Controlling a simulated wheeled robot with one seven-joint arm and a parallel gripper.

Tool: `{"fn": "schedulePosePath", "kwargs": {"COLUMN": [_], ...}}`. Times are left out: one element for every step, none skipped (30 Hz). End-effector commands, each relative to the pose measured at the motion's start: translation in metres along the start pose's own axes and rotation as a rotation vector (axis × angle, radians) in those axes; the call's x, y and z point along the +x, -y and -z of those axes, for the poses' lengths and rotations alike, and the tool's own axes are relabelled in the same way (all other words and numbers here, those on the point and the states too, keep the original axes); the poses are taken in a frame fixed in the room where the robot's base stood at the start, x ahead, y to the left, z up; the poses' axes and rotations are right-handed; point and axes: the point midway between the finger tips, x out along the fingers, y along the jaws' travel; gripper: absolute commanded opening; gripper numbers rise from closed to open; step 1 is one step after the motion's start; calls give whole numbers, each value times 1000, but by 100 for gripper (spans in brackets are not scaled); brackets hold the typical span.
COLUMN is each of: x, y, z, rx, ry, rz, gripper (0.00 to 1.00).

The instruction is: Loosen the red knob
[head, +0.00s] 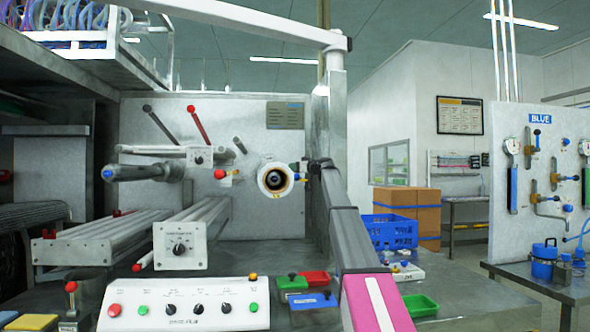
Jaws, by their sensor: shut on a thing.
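A small red knob (220,174) shows on the grey machine panel, left of the pale round drum end (267,180) with the dark centre. My gripper (306,170) is at the far end of my arm, just right of the drum end. It is small and partly hidden by my wrist. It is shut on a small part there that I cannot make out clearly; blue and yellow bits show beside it. The red knob on the left stands apart from my gripper.
A red-tipped lever (197,124) stands on the panel. A white control box (185,305) with buttons lies in front. Red, green and blue trays, a blue crate (388,233) and cartons (413,210) are at the right. A metal post rises close beside my wrist.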

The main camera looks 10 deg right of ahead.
Motion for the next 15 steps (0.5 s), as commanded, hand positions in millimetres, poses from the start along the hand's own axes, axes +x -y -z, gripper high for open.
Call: {"fn": "schedulePosePath", "kwargs": {"x": [0,0,0,0,0,0,1,1,1,1,1,1,1,1,1], "y": [-2,-2,-3,-3,-3,-4,-4,-4,-4,-4,-4,-4,-4,-4,-3], "z": [0,0,0,1,1,1,1,1,1,1,1,2,1,2,2], "rx": [0,0,0,0,-1,0,0,0,-1,-1,-1,0,-1,-1,-2], "ry": [-1,-1,-1,-2,-3,-3,-4,-4,-5,-6,-6,-7,-7,-8,-9], "rz": [17,33,53,72,91,119,142,165,197,221,245,277,301,324,354], "gripper": [6,6,6,6,6,6,6,6,6,6,6,6,6,6,6]}}
